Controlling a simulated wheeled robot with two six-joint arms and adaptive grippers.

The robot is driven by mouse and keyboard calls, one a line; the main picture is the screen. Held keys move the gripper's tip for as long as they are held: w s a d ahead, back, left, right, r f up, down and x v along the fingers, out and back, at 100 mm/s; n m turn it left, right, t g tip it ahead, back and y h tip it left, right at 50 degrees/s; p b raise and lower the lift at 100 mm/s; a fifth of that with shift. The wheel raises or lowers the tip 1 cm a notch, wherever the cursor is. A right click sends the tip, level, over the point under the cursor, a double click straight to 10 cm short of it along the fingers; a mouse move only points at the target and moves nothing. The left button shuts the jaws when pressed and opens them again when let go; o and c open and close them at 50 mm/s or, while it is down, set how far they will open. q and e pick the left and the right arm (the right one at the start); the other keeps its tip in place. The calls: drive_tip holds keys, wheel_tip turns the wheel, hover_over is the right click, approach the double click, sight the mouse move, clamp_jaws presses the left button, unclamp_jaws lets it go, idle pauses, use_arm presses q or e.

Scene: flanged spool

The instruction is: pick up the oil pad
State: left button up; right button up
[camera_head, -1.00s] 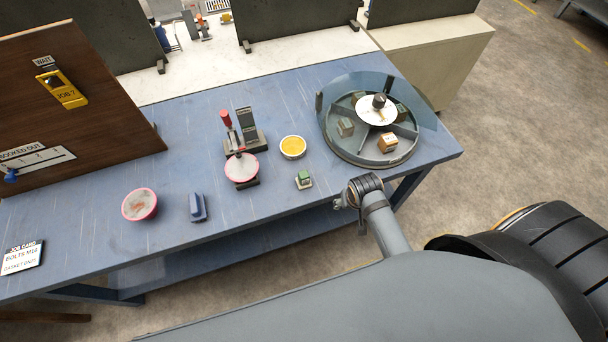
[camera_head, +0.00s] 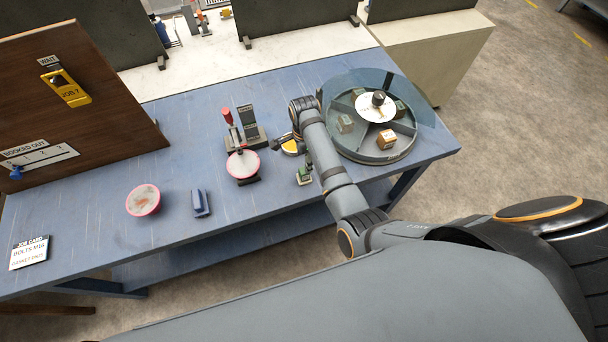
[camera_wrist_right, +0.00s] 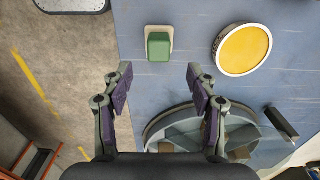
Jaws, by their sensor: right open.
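A round yellow pad in a white-rimmed dish (camera_head: 290,147), which looks like the oil pad, sits on the blue table, partly covered by my right gripper in the head view. It shows whole at the upper right of the wrist view (camera_wrist_right: 243,50). A small green block on a pale base (camera_head: 304,176) stands nearer the table's front edge; the wrist view shows it (camera_wrist_right: 158,46) ahead, between the lines of the fingers. My right gripper (camera_wrist_right: 159,76) is open and empty, above the table, touching neither. My left gripper is in neither view.
A round divided tray (camera_head: 372,158) with a clear guard and several small blocks stands at the right. A red-handled stand (camera_head: 245,135), pink-rimmed discs (camera_head: 143,200) and a blue block (camera_head: 201,203) are to the left.

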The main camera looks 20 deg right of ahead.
sight(304, 173)
wheel_tip(304, 173, down, 3)
drive_tip(key=shift+f, duration=0.5)
wheel_tip(304, 173, down, 5)
drive_tip(key=b, duration=0.3)
drive_tip(key=shift+s+a+f, duration=0.1)
clamp_jaws()
